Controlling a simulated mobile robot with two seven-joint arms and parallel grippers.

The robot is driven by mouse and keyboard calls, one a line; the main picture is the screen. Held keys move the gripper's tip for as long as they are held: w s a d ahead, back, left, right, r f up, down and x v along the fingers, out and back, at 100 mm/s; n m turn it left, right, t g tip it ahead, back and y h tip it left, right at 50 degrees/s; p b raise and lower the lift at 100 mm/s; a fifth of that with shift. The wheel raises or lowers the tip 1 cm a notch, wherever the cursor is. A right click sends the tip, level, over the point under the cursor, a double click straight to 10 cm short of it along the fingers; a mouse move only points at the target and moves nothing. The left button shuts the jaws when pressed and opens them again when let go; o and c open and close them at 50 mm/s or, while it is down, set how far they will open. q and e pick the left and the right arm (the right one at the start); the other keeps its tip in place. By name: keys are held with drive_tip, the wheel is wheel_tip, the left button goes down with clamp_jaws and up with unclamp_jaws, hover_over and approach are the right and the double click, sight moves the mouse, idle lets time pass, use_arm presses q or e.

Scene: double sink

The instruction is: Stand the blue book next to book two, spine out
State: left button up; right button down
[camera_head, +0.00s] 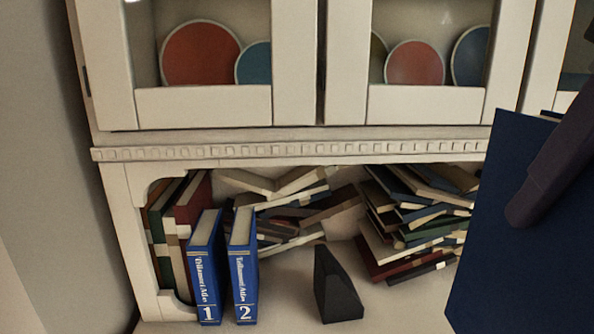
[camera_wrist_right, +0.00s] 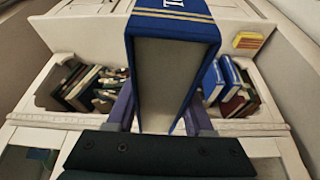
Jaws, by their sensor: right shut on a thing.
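The blue book (camera_head: 515,235) is large and close at the right edge of the head view, its flat cover showing. My right gripper (camera_wrist_right: 160,115) is shut on it; one dark finger (camera_head: 525,205) lies against it in the head view. In the right wrist view the blue book (camera_wrist_right: 172,28) shows its gold-banded spine and pale page edges between the fingers. Book two (camera_head: 243,270) stands upright on the shelf, spine out, with book one (camera_head: 205,275) at its left and a narrow gap between. The held book is apart from both. My left gripper is out of view.
A black bookend (camera_head: 337,290) stands right of book two, with bare shelf between them. Messy book piles (camera_head: 415,220) fill the back and right. Red and green books (camera_head: 180,220) lean at the left wall. The cabinet ledge (camera_head: 300,148) overhangs the shelf.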

wheel_tip(320, 180, up, 39)
drive_tip(key=p, duration=3.6)
drive_tip(key=shift+f, duration=0.25)
